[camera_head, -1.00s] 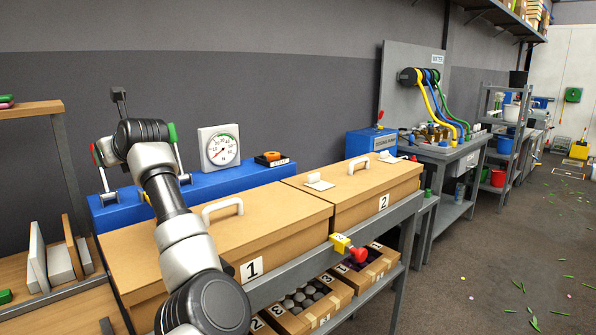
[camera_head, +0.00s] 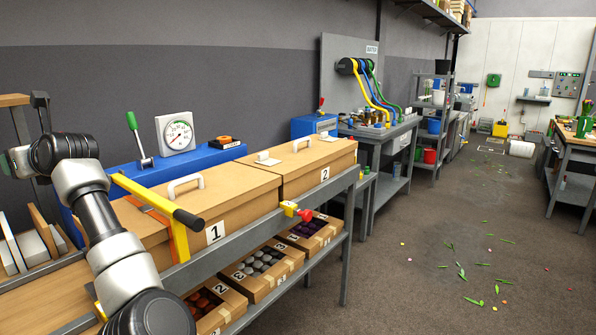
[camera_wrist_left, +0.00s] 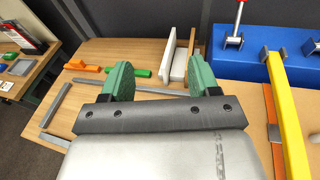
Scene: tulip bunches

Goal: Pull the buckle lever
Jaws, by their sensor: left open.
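In the head view my left arm covers part of the bench. My right gripper is not in view.
Cardboard box 1 (camera_head: 215,193) and box 2 (camera_head: 318,164) stand on the bench. A blue box (camera_head: 205,158) behind carries a green-handled lever (camera_head: 136,133) and a gauge (camera_head: 177,134). A yellow piece with a red knob (camera_head: 296,210) is on the bench edge.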

